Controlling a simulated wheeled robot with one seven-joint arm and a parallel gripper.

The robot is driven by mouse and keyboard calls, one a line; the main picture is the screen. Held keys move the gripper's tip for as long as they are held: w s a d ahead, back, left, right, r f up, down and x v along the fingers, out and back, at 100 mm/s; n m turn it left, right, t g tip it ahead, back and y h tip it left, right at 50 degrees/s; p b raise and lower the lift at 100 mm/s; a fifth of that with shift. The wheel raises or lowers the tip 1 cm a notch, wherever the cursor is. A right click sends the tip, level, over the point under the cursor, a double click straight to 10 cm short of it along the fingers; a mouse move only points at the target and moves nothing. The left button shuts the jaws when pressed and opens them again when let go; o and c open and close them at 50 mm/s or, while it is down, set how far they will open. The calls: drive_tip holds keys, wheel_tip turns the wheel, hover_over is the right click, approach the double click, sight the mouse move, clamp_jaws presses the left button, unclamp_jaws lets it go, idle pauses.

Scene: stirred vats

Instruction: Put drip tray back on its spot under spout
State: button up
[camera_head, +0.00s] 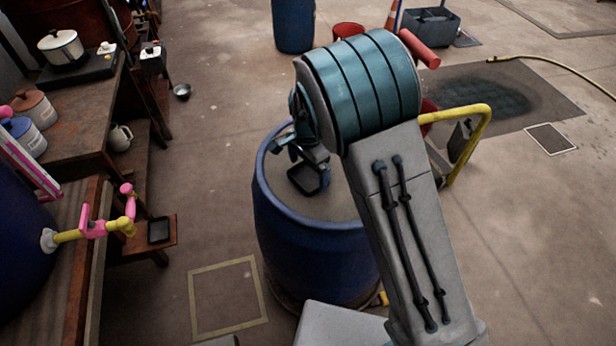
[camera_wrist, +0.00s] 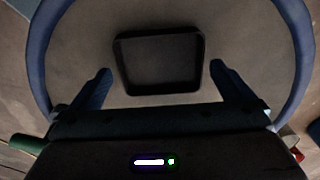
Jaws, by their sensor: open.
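The drip tray, a shallow black square tray (camera_wrist: 162,88), lies on the flat top of a blue barrel (camera_head: 300,240). It also shows in the head view (camera_head: 309,190), partly hidden by my gripper. My gripper (camera_wrist: 160,74) is open above the barrel top, with one finger on each side of the tray's near part; small gaps show between fingers and tray. A yellow spout with pink handles (camera_head: 100,228) comes out of a dark blue vat (camera_head: 18,250) at the left.
A wooden bench (camera_head: 75,150) at the left holds lidded pots and jars. A yellow curved rail (camera_head: 470,112) stands right of my arm. Another blue barrel (camera_head: 293,25) stands at the back. Open floor (camera_head: 205,215) lies between barrel and stool.

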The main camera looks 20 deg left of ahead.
drive_tip(key=shift+f, duration=0.85)
drive_tip(key=c, duration=0.8)
drive_tip(key=shift+r, duration=0.1)
drive_tip(key=shift+c, duration=0.2)
